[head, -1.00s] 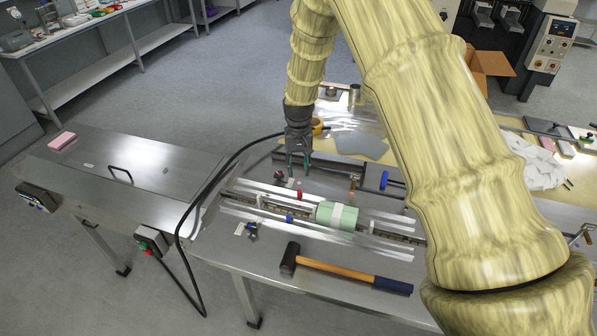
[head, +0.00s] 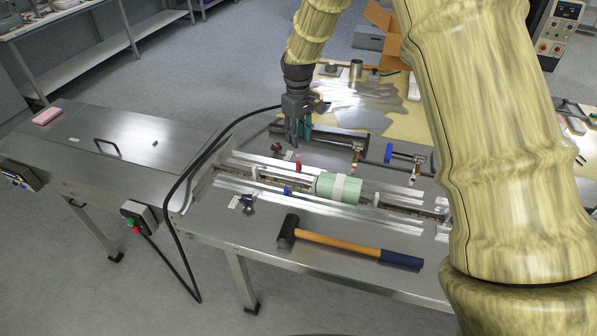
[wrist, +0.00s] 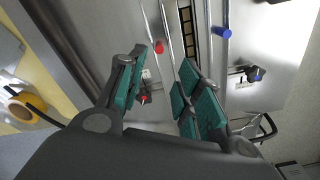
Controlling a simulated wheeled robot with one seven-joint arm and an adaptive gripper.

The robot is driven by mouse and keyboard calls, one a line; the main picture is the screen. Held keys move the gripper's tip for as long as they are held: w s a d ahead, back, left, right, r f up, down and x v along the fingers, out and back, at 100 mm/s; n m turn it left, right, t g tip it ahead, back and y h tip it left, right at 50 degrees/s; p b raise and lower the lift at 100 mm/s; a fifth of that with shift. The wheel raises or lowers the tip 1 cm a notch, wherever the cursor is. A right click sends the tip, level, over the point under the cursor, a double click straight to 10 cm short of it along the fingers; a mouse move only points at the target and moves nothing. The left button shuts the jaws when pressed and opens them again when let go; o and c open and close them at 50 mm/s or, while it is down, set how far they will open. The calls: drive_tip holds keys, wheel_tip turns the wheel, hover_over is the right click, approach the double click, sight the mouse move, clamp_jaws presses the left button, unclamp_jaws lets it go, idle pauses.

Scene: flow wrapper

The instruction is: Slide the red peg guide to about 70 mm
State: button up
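The red peg (head: 298,167) stands upright by the long metal guide rail on the bench. It also shows in the wrist view (wrist: 159,47), ahead of my fingertips. A blue peg (head: 286,190) is across the channel and shows in the wrist view (wrist: 222,33). A red knob (head: 276,147) with a white scale label sits behind the rail; in the wrist view the knob (wrist: 144,99) shows between my fingers. My gripper (head: 297,140) points down behind the red peg, near the knob. In the wrist view my gripper (wrist: 164,66) has its teal fingers apart with nothing between them.
A green wrapped roll (head: 327,186) lies in the channel. A hammer (head: 345,244) lies along the front of the bench. A black cable (head: 190,182) loops left of the channel. A blue-handled part (head: 400,154) and a bracket are right of my gripper.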

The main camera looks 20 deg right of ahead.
sight(299, 162)
drive_tip(key=shift+d+f+n+b, duration=0.15)
drive_tip(key=shift+n+b, duration=0.4)
drive_tip(key=shift+n, duration=0.35)
drive_tip(key=shift+f+p, duration=1.55)
drive_tip(key=shift+f, duration=3.75)
